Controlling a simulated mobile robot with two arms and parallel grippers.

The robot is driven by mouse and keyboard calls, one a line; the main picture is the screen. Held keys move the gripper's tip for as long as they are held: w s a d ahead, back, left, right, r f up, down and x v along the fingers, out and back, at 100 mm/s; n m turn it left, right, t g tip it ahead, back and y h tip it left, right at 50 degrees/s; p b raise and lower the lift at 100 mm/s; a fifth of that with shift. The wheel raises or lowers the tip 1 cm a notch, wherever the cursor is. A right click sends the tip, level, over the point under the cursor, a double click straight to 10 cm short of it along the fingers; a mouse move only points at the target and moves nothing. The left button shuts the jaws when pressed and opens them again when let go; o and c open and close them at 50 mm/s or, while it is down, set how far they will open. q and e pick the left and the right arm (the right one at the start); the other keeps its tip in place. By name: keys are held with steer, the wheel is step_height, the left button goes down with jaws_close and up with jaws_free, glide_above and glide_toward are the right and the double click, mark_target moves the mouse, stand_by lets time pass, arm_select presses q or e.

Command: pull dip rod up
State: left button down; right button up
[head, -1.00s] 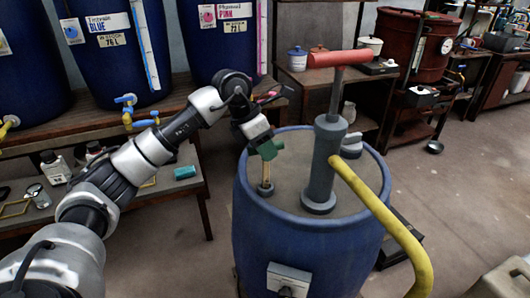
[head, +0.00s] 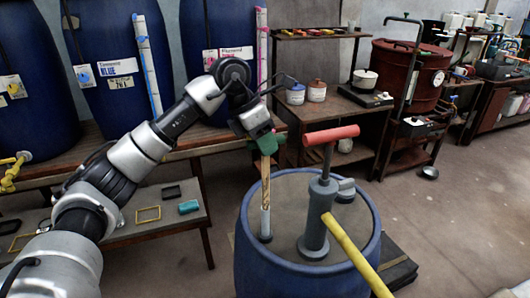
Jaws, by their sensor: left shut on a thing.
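The dip rod (head: 266,190) is a slim wooden rod with a pale grey lower part. It stands nearly upright out of the top of the blue drum (head: 250,268). A grey fitting (head: 265,237) on the lid surrounds its foot. My left gripper (head: 267,143) is shut on the rod's upper end, and its green fingers hide that end. A long stretch of rod shows between the fingers and the lid. How much rod is still inside the drum is hidden. My right gripper is not in view.
A grey hand pump (head: 317,215) with a red handle (head: 331,135) stands on the drum right of the rod. Its yellow hose (head: 350,250) runs to the front right. Blue vats (head: 120,55) stand on a bench behind.

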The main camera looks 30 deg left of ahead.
arm_select(q)
step_height(320, 180, up, 5)
steer(key=shift+f+p, duration=0.15)
steer(key=shift+p, duration=0.85)
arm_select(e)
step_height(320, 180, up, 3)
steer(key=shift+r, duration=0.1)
arm_select(q)
steer(key=shift+r, duration=0.25)
steer(key=c, duration=1.2)
jaws_free()
steer(key=shift+c, duration=0.2)
steer(key=shift+o, duration=1.3)
